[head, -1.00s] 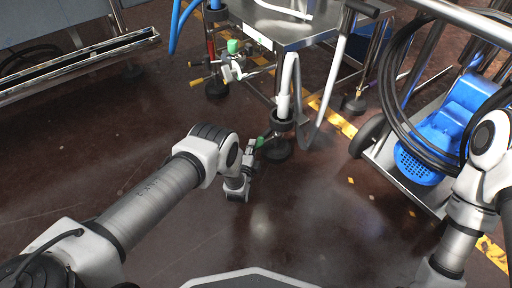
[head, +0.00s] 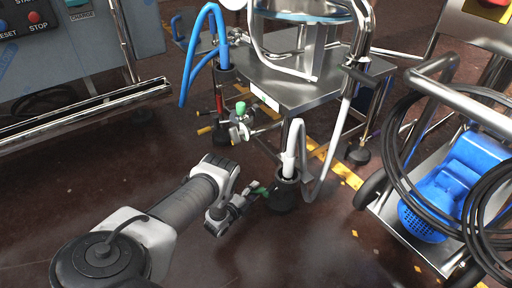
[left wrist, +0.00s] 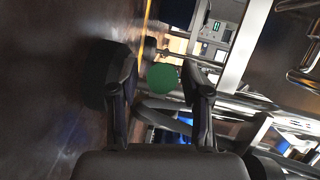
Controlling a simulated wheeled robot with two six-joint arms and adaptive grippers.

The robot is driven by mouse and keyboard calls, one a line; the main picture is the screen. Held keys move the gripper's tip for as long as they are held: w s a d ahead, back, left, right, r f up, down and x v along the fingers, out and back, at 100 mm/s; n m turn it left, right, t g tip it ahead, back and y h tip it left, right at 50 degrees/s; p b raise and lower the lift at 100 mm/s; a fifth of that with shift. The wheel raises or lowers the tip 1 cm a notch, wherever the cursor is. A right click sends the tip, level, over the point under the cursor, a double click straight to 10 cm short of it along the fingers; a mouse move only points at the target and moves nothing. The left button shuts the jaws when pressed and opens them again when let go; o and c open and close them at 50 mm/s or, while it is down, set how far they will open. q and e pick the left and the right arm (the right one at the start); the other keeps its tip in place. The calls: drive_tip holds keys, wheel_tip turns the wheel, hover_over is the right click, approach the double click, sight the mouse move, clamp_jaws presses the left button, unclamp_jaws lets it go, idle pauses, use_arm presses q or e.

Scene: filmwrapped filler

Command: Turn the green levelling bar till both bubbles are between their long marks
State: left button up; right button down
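The bubbles cannot be made out. My right gripper is out of view.
A white hose (head: 335,145) hangs beside the leg. A blue pump cart (head: 445,185) with black hoses is at the right. The floor in front is clear.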

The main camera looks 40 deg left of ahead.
use_arm(q)
drive_tip(key=s+r, duration=0.1)
drive_tip(key=s, duration=1.1)
drive_tip(key=shift+d+r, duration=0.3)
drive_tip(key=shift+r, duration=0.05)
